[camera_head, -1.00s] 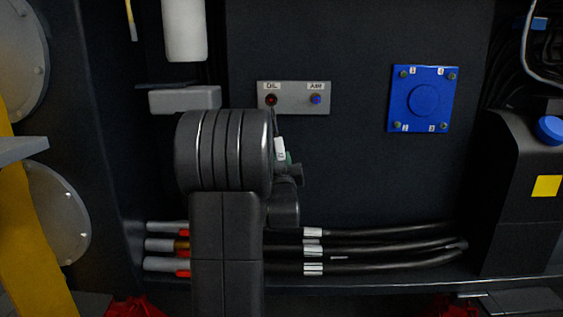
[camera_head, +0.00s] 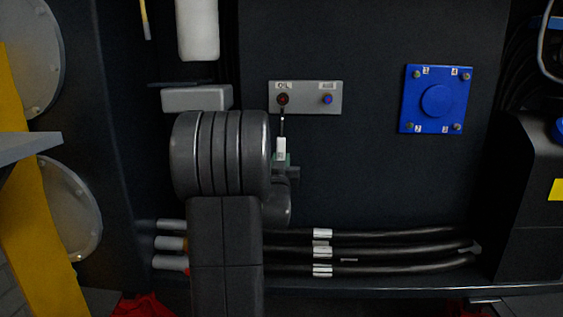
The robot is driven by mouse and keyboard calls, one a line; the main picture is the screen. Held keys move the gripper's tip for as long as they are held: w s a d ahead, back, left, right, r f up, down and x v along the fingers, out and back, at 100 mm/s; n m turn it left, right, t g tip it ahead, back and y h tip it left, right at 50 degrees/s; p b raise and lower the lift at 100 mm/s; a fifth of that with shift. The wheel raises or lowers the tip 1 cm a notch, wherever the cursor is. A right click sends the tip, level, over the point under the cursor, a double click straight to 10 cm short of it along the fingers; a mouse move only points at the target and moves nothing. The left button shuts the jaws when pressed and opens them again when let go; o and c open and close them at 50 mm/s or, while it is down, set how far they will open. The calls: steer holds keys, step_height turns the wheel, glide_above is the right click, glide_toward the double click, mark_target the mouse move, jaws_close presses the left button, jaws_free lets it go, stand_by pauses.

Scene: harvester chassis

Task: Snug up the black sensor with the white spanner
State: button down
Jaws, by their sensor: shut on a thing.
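A grey plate carries two small sensors. The one under the OIL label (camera_head: 283,99) looks dark with a reddish face, and I take it for the black sensor. The one under the AIR label (camera_head: 327,99) is blue. My gripper (camera_head: 281,161) is mostly hidden behind my arm and is shut on the white spanner (camera_head: 281,147). The spanner stands upright, with its thin dark shank and small head just below the OIL sensor. I cannot tell whether the head touches the sensor.
A blue square cover (camera_head: 437,99) with numbered bolts is on the wall to the right. Several black hoses (camera_head: 390,250) run along the bottom. A grey block (camera_head: 197,98) and a white cylinder (camera_head: 198,30) are at upper left. The wall between is clear.

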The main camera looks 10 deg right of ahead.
steer(key=shift+w+a+r+m+h, duration=0.15)
steer(key=shift+a+m+h, duration=0.1)
steer(key=shift+a+m, duration=0.3)
steer(key=shift+w+a+r+m+h, duration=0.1)
steer(key=shift+w+a+m+h, duration=0.1)
steer(key=shift+a+m, duration=0.3)
steer(key=shift+w+a+r+m+h, duration=0.1)
steer(key=shift+a+m+h, duration=0.15)
steer(key=shift+a+m, duration=0.3)
steer(key=shift+s+d+f+n+b, duration=0.15)
steer(key=shift+d+n+b, duration=0.1)
steer(key=shift+n+b, duration=0.15)
steer(key=shift+s, duration=0.1)
steer(key=s+a+b, duration=0.2)
steer(key=s+a, duration=0.1)
steer(key=s, duration=0.7)
stand_by(0.9)
